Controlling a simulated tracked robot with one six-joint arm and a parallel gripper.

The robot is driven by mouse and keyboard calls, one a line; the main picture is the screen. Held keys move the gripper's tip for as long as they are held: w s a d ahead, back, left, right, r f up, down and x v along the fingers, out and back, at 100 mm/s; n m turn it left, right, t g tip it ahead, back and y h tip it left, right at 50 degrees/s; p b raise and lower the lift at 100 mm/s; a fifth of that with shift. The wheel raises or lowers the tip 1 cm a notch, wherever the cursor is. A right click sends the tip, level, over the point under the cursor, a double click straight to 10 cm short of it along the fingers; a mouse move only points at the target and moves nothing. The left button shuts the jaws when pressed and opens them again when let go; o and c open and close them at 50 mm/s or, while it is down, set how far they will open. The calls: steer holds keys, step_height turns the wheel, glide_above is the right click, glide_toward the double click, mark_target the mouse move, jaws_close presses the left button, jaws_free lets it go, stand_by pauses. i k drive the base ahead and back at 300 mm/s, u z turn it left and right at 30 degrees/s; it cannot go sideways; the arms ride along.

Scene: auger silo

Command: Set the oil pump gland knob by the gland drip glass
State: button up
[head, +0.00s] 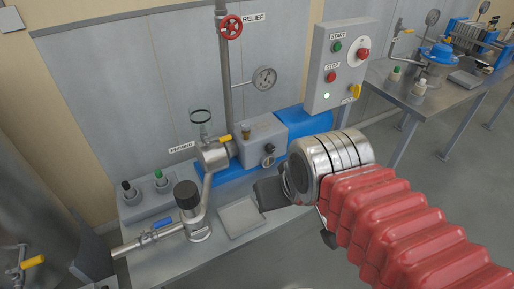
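The oil pump is a grey block (262,133) with a blue motor (309,122) and a steel pump head (213,155) on the bench. A small dark round fitting (268,149), with another part below it, sits on the block's front; I cannot tell whether these are the gland knob and drip glass. My gripper (298,217) is in front of the pump, to the right of a flat grey plate. One dark finger (269,193) shows left of my metal wrist and a dark tip shows below it. The finger gap is hidden, and no hold is visible.
A black-capped strainer (187,197) with a blue-handled valve stands front left. A glass priming cup (200,117), red relief wheel (231,27) and pressure gauge (264,78) rise behind. A START/STOP panel (340,65) is above right. The grey plate (240,217) lies on the bench.

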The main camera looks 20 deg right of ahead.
mark_target(269, 149)
steer(key=u, duration=0.4)
steer(key=i, duration=1)
steer(key=z, duration=0.05)
